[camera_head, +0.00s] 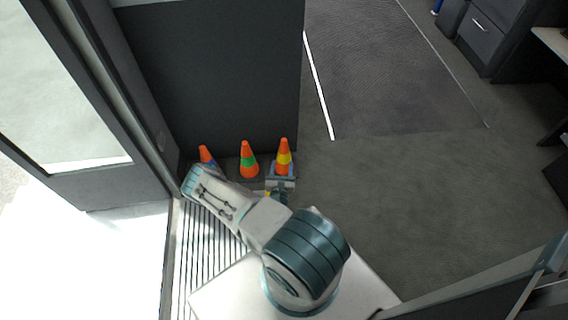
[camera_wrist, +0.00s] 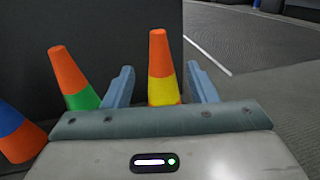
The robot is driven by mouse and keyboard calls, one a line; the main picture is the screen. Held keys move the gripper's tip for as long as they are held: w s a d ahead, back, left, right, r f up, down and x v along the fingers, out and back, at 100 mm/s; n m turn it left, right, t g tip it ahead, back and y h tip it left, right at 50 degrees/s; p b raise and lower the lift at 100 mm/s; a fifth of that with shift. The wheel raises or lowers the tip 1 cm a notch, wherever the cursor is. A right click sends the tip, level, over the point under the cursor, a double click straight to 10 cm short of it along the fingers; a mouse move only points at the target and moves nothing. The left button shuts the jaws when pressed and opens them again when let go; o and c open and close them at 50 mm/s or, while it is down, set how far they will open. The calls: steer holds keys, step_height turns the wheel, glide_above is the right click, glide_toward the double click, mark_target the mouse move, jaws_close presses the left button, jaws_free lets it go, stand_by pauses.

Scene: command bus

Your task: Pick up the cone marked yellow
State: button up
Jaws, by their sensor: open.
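The cone marked yellow (camera_head: 284,157) is orange with a yellow band and stands upright on the floor, rightmost of three cones, in front of a dark panel. In the wrist view, this cone (camera_wrist: 162,70) shows between the two fingers of my gripper (camera_wrist: 160,84), its lower part hidden by the gripper body. My gripper (camera_head: 281,180) is open, its fingers apart on either side of the cone in the wrist view. I cannot tell whether either finger touches it.
A cone with a green band (camera_head: 249,160) stands just left of the yellow-marked one. A cone with a blue band (camera_head: 208,157) is farther left, partly hidden by my arm. The dark panel (camera_head: 215,70) rises close behind them. Open floor (camera_head: 390,190) lies to the right.

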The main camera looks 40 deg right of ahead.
mark_target(284, 143)
steer(key=b+x, duration=0.1)
steer(key=x, duration=0.5)
steer(key=shift+w+d+b, duration=0.15)
steer(key=shift+b, duration=0.25)
steer(key=shift+r+b+x, duration=0.15)
steer(key=shift+b+x, duration=0.3)
steer(key=shift+x, duration=0.55)
steer(key=shift+r+b+x, duration=0.2)
steer(key=shift+b+x, duration=0.25)
steer(key=shift+x, duration=0.6)
steer(key=shift+r+b+x, duration=0.15)
steer(key=shift+b+x, duration=0.3)
steer(key=shift+x, duration=0.55)
jaws_close()
